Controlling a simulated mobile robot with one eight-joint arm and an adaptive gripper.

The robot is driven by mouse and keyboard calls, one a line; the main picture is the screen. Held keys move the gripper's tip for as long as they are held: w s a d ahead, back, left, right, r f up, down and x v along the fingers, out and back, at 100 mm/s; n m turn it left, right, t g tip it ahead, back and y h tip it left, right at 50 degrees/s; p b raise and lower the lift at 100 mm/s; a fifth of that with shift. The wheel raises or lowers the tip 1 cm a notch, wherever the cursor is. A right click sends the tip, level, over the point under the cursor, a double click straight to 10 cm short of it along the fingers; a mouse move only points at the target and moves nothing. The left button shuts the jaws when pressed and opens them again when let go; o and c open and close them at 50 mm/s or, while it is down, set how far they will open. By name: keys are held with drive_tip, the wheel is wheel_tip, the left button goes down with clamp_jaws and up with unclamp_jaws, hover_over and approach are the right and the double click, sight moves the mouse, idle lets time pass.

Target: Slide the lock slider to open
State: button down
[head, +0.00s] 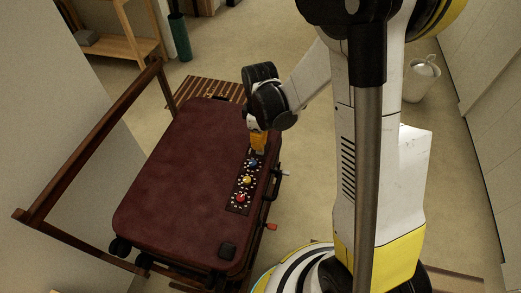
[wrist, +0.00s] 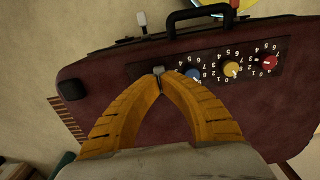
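A dark red suitcase (head: 180,165) lies flat on a slatted wooden rack. A dark lock panel (head: 240,200) is set along its right side, with blue (wrist: 193,74), yellow (wrist: 232,69) and red (wrist: 270,62) dials and white numbers. My gripper (wrist: 159,76) has orange fingers whose tips come together at the panel's end beside the blue dial. In the head view my gripper (head: 258,148) points down there. A small grey piece, possibly the lock slider, shows at the tips. I cannot tell whether it is between them or just touching.
A black handle (wrist: 205,14) and a pale latch (wrist: 142,20) are on the suitcase's edge; a red latch (head: 271,227) also shows. A wooden frame (head: 90,135) stands at left. A white bin (head: 420,80) is at the back right. Carpet is open beyond.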

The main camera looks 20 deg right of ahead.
drive_tip(key=shift+f+b, duration=1.05)
drive_tip(key=shift+f, duration=0.2)
idle(0.3)
drive_tip(key=shift+w+d, duration=0.15)
drive_tip(key=shift+w, duration=0.05)
drive_tip(key=shift+w+d, duration=0.85)
drive_tip(key=shift+w, duration=0.3)
drive_tip(key=shift+w+r, duration=0.1)
drive_tip(key=shift+r, duration=0.05)
drive_tip(key=shift+r+p, duration=2.1)
drive_tip(key=shift+r, duration=0.9)
drive_tip(key=shift+f, duration=0.1)
